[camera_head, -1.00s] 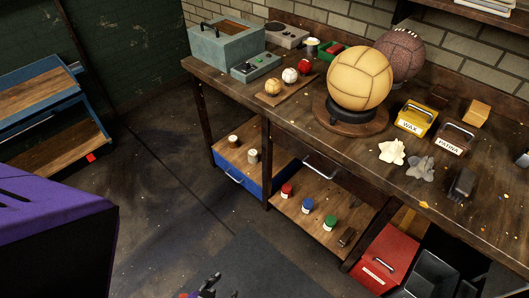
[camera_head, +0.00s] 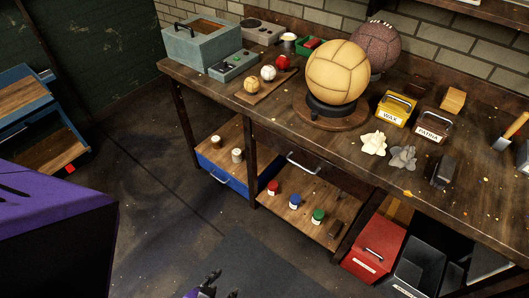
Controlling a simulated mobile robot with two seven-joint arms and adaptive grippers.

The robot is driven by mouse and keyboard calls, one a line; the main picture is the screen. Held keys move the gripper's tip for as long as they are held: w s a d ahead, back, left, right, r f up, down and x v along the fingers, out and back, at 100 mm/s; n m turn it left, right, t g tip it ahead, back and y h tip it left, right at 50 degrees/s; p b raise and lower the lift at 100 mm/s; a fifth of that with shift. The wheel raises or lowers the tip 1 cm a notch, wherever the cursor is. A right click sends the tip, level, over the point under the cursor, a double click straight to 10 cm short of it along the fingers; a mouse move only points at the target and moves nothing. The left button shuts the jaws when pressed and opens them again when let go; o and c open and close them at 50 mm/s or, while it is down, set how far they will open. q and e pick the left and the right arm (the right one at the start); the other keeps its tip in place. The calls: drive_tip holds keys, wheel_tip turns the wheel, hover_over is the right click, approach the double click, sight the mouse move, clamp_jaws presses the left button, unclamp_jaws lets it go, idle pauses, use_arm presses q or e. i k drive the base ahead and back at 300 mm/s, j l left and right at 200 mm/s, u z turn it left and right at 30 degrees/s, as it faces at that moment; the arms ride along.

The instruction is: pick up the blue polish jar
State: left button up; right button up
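The blue polish jar (camera_head: 295,201), with a blue lid and pale body, stands upright on the low wooden shelf (camera_head: 268,212) under the workbench. It stands between a red-lidded jar (camera_head: 273,188) and a green-lidded jar (camera_head: 318,216), apart from both. My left gripper (camera_head: 209,284) shows only in part at the bottom edge, dark with purple behind it. It is apart from the jar, lower and to the left in the picture; its opening is unclear. My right gripper is not in view.
The workbench (camera_head: 270,115) overhangs the shelf and holds a tan ball (camera_head: 337,72), tins and tools. A bench leg (camera_head: 251,165) stands left of the jars. Floor in front is clear.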

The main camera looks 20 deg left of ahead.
sight(295, 198)
drive_tip(key=k, duration=0.65)
drive_tip(key=i+j+z, duration=0.2)
drive_tip(key=i+j, duration=0.2)
drive_tip(key=i, duration=0.3)
drive_tip(key=i+j+z, duration=0.25)
drive_tip(key=i+j, duration=0.25)
drive_tip(key=i, duration=0.15)
